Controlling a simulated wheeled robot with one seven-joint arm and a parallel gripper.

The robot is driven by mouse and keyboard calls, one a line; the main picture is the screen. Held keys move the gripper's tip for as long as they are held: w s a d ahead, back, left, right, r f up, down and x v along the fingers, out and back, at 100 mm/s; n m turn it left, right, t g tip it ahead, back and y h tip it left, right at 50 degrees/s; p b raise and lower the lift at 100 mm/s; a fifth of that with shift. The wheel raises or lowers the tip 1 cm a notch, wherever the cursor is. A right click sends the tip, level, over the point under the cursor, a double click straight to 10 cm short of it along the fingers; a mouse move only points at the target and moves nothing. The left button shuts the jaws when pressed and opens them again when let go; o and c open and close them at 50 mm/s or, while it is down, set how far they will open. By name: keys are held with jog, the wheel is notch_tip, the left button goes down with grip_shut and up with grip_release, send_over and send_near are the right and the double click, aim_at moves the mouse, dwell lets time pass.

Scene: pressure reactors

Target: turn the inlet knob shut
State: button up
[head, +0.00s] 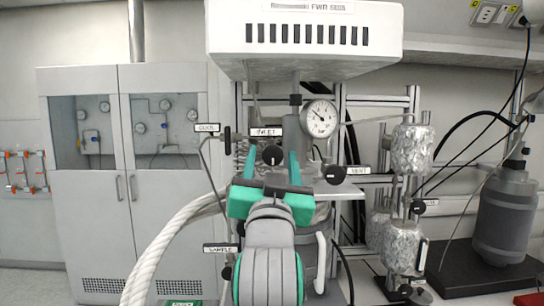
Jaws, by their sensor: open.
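The inlet knob (273,155) is a small round black knob just below the white INLET label (266,132) on the reactor head. My gripper (272,166), with green fingers pointing up and away, is open. In the head view one finger shows to the left of the knob and the other to its right, with the knob in the gap. From this single view I cannot tell whether the fingers reach to the knob's depth or touch it. The gripper body hides the lower part of the reactor.
A black vent knob (334,174) sits close to the right finger. A pressure gauge (319,118) is above it. The black cool knob (227,140) is to the left. A white unit (305,45) overhangs above. A pale braided hose (165,245) runs along the left.

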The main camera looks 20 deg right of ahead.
jog(key=shift+x, duration=0.75)
jog(key=shift+r, duration=0.1)
jog(key=c, duration=1.1)
jog(key=shift+o, duration=0.2)
